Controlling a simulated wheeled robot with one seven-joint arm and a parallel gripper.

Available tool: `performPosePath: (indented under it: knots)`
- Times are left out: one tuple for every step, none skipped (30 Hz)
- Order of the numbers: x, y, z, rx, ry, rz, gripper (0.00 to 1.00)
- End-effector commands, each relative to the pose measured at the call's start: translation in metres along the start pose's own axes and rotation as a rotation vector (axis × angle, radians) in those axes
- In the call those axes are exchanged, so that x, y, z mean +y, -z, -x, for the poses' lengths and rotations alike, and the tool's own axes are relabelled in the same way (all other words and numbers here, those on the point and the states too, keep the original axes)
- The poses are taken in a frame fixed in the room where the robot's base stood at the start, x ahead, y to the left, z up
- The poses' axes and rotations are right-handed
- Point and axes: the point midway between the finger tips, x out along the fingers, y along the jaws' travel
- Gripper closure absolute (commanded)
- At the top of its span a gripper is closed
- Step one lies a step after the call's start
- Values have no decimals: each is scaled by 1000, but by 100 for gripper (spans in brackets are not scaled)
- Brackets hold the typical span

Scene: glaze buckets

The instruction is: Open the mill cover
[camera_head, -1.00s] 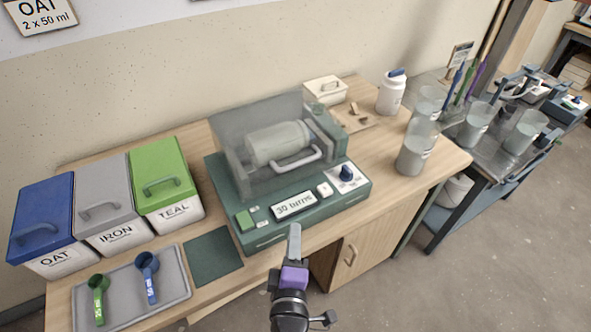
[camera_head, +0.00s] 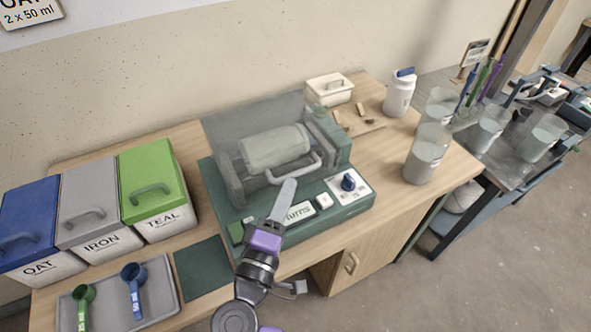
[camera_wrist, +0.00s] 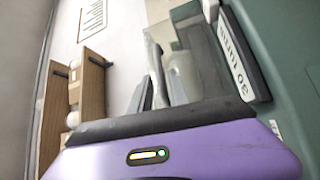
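The green mill (camera_head: 220,190) stands on the wooden bench with a pale jar (camera_head: 275,148) lying inside it. The cover's light grey bar handle (camera_head: 297,168) is at the front. My gripper (camera_head: 288,186) is in front of the mill, its tip just below the handle in the picture; I cannot tell whether they touch. In the wrist view my gripper's two grey fingers (camera_wrist: 155,92) stand apart, with a pale strip showing between them. The mill's label panel (camera_wrist: 240,62) is at the right there.
Blue, grey and green bins (camera_head: 150,190) and a tray (camera_head: 165,302) with two scoops are on the left. A dark mat (camera_head: 203,268) lies before the mill. Cups (camera_head: 427,155), a white bottle (camera_head: 399,95) and a lidded white box (camera_head: 330,88) stand right and behind.

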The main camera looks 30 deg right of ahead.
Motion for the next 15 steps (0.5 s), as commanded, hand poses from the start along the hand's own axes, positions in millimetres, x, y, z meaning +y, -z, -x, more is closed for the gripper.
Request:
performPosePath:
  knots:
    - [2, 0, -9, -2, -1, 0, 78]
    - [2, 0, -14, -3, -1, 1, 78]
    - [2, 0, -20, -1, 0, 1, 78]
    - [2, 0, -24, -2, 0, 2, 78]
    - [2, 0, -29, -2, 0, 2, 78]
    - [2, 0, -34, -1, -1, 2, 78]
    - [2, 0, -37, -1, 0, 1, 78]
    - [2, 0, -40, 0, 0, 1, 78]
    - [1, 1, -43, 0, 0, 1, 78]
    - [1, 0, -45, 0, 0, 1, 78]
    - [1, 0, -47, 0, 0, 1, 78]
    - [0, 0, -48, 1, 1, 0, 78]
    - [0, 0, -49, 1, 1, 0, 78]
    - [0, 0, -50, 1, 1, 0, 78]
    - [0, 0, -50, 2, 1, 0, 78]
